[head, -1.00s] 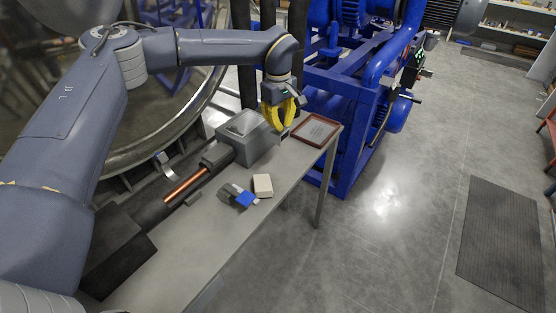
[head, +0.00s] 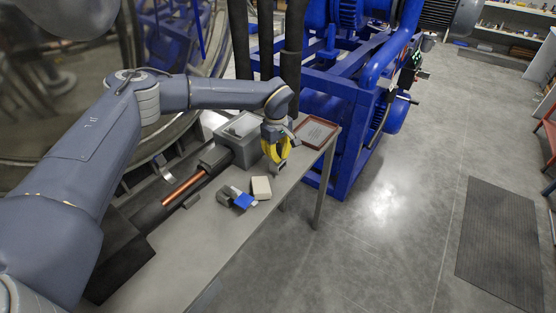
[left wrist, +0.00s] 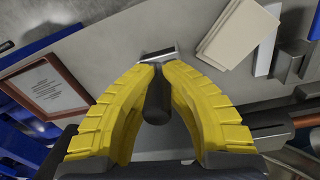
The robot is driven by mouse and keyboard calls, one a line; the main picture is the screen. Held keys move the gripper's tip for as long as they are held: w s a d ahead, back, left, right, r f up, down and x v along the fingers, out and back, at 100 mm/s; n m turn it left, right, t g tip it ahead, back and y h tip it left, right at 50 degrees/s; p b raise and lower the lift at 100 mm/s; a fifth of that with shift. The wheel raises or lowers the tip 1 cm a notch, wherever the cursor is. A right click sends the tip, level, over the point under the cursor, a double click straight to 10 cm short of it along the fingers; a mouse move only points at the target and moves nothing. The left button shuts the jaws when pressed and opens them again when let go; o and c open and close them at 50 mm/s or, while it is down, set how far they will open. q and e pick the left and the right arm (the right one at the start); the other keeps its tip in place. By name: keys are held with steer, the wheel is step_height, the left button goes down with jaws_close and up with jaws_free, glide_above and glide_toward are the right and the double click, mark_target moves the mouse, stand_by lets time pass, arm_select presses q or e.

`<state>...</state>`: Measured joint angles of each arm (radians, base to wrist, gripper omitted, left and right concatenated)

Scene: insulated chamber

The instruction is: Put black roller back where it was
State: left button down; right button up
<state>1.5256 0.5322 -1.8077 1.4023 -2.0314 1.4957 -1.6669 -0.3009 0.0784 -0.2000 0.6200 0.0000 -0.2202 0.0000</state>
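My left gripper (head: 274,162) is low over the grey table, in front of the grey box. In the left wrist view its two yellow fingers (left wrist: 160,68) close in on a black roller (left wrist: 157,100) between them. A bright metal piece (left wrist: 158,54) shows at the fingertips, joined to the roller as far as I can tell. In the head view the fingers mostly hide the roller, and a small grey end shows below them. Whether it touches the table I cannot tell. My right gripper is not in view.
On the table (head: 185,248) are a beige block (head: 262,187), a blue-and-grey item (head: 240,200), a grey box (head: 240,152) and a red-brown framed plate (head: 317,133). A copper rod (head: 183,188) lies along the back. The front of the table is clear.

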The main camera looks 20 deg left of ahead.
arm_select(q)
steer(key=shift+f, duration=1)
steer(key=shift+f, duration=0.2)
steer(key=c, duration=1.6)
jaws_free()
steer(key=shift+o, duration=0.2)
steer(key=r, duration=1.2)
steer(key=shift+s+a+r, duration=0.1)
steer(key=shift+s+r, duration=0.1)
steer(key=shift+s, duration=0.1)
